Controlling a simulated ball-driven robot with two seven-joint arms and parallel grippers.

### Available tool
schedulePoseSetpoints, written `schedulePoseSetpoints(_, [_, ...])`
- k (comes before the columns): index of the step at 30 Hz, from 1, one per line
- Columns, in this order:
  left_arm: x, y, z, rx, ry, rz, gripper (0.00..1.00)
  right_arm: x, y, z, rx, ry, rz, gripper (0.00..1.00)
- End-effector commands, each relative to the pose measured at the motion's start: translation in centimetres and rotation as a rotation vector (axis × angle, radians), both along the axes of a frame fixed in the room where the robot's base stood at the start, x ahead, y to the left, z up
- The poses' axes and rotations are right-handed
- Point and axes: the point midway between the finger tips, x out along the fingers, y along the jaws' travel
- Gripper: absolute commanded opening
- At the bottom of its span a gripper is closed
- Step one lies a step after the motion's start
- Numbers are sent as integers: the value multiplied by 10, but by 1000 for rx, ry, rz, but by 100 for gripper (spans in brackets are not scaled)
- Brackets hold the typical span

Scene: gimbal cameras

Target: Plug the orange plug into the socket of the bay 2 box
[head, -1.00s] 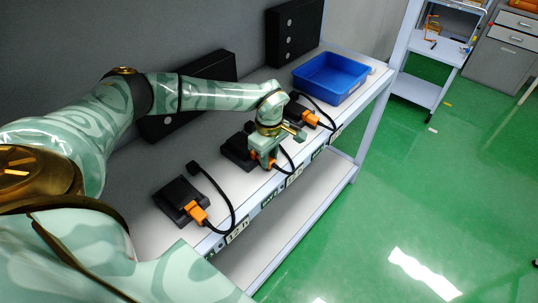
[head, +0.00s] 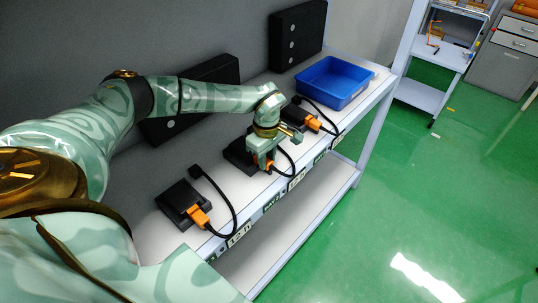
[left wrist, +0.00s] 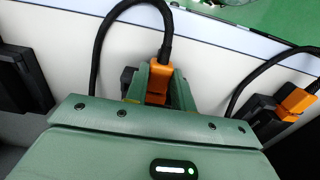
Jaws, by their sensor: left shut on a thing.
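Three black boxes stand in a row on the white shelf; I take the middle one (head: 236,154) as the bay 2 box. My left gripper (head: 263,162) is at that box's front side. It is shut on an orange plug, which shows between the fingers in the left wrist view (left wrist: 157,84). A black cable (left wrist: 96,50) runs from the plug and loops back to the left. The gripper hides the socket and the plug's tip, so I cannot tell how far in it sits. My right gripper is not in view.
The near box (head: 178,198) and the far box (head: 297,116) each have an orange plug and black cable at the front. A blue bin (head: 335,98) stands at the shelf's far end. Dark panels (head: 297,35) lean on the wall. Labels (head: 238,234) line the front edge.

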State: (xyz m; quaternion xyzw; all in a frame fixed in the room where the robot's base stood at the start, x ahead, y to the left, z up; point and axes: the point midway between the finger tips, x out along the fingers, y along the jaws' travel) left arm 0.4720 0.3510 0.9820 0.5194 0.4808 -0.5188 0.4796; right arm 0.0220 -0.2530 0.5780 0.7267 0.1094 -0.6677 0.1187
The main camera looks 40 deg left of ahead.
Motion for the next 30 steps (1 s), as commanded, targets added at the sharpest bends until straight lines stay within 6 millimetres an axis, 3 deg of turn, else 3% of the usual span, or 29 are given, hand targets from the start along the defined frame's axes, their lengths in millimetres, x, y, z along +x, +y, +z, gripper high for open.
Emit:
schedulePoseSetpoints(10, [0,4,0,2,-1,2,1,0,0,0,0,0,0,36])
schedulePoseSetpoints(11, [0,4,0,2,-1,2,30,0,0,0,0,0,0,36])
schedulePoseSetpoints(13, [0,3,0,2,-1,1,50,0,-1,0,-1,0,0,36])
schedulePoseSetpoints(23, [1,3,3,1,-2,0,50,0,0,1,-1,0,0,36])
schedulePoseSetpoints(26, [1,2,14,0,-4,-1,50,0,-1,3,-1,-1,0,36])
schedulePoseSetpoints(30, [2,3,47,1,-6,0,50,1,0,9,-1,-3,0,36])
